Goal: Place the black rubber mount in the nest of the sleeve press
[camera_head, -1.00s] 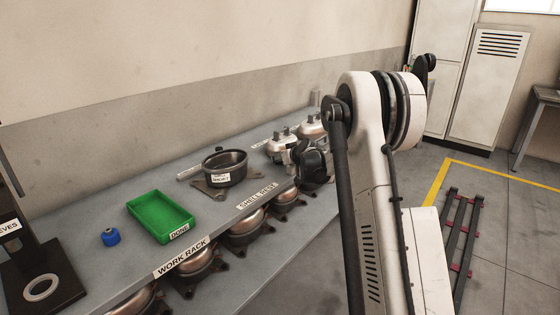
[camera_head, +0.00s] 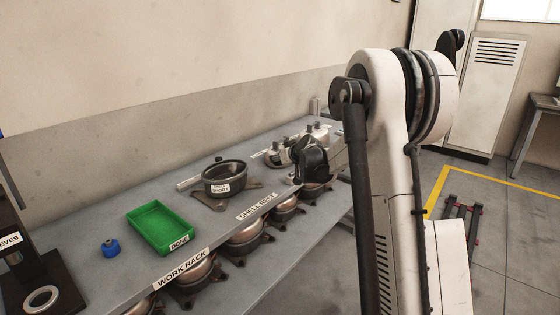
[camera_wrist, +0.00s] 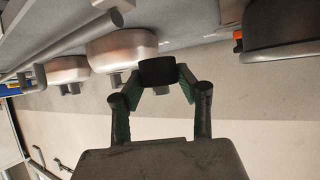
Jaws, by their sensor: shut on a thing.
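My gripper (camera_wrist: 160,84) is shut on the black rubber mount (camera_wrist: 158,72), a short black cylinder between the two green-and-black fingers in the wrist view. In the head view my wrist hides the mount, and my gripper is above the far part of the bench, near the shell-shaped compressors. The sleeve press (camera_head: 18,262) stands at the left edge of the head view, partly cut off, with a label ending "EVES". A pale ring (camera_head: 41,299) shows on its dark base. My gripper is far to the right of the press.
A green tray (camera_head: 146,212) labelled DONE and a blue object (camera_head: 111,248) lie between the press and an open dark pot (camera_head: 230,170). Metal compressors (camera_head: 245,229) line the lower shelf. Metal shells (camera_head: 278,158) stand near my gripper.

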